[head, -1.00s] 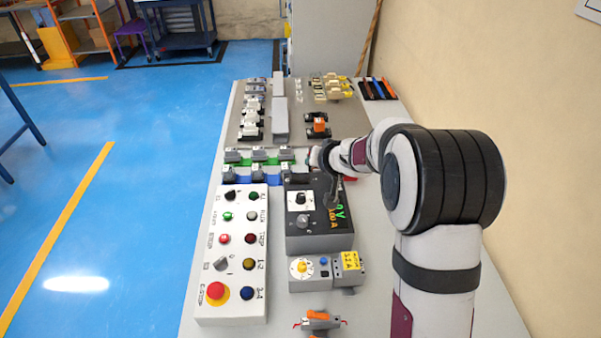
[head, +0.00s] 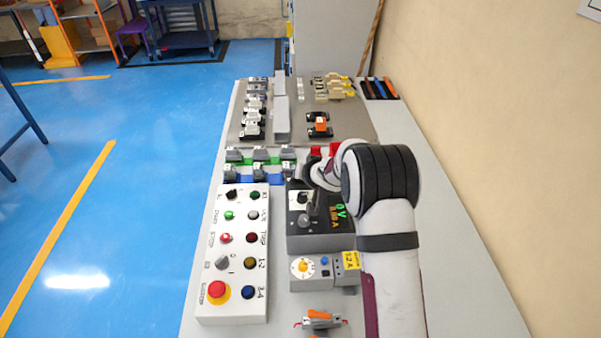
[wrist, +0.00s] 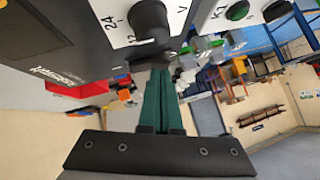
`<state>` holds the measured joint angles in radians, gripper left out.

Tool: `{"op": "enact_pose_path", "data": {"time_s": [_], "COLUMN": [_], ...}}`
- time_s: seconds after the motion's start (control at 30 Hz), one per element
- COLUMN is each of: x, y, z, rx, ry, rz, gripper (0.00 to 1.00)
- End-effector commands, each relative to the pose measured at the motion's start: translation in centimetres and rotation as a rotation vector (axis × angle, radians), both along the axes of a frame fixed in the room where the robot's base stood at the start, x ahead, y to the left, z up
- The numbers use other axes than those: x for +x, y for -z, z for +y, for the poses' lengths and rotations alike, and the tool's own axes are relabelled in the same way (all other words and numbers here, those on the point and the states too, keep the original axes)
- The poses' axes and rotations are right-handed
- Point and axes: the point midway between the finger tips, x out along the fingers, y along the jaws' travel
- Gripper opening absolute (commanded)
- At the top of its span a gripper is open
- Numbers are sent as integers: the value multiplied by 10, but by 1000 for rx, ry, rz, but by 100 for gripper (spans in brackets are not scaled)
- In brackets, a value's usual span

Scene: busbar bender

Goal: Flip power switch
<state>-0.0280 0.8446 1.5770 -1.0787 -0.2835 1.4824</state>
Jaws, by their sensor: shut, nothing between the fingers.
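The dark power supply box (head: 320,242) stands on the bench with a lit green and orange display (head: 338,217). A black knob on a white plate (head: 300,218) is on its top face. In the wrist view a black knob (wrist: 150,20) sits beside the markings "24" and "V". My gripper (wrist: 160,73) has green fingers, which are shut and empty. Their tips are at the knob's lower edge in that picture; I cannot tell whether they touch it. In the head view my arm partly covers the box's far end. I cannot make out a separate power switch.
A white button panel (head: 211,290) with an emergency stop (head: 217,289) stands left of the box. A grey unit with a yellow dial (head: 302,267) is in front. Green and blue terminal rows (head: 259,181) lie behind. The bench is clear right of my arm.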

Motion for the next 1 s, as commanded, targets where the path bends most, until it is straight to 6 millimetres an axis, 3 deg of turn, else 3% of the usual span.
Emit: {"op": "enact_pose_path", "data": {"time_s": [0.27,0.67,1.0], "x": [-1,-1,0], "y": [5,5,1], "z": [4,-13,-15], "rx": [-1,-1,0], "ry": [-1,2,2], "rz": [2,4,2], "gripper": [0,0,0]}}
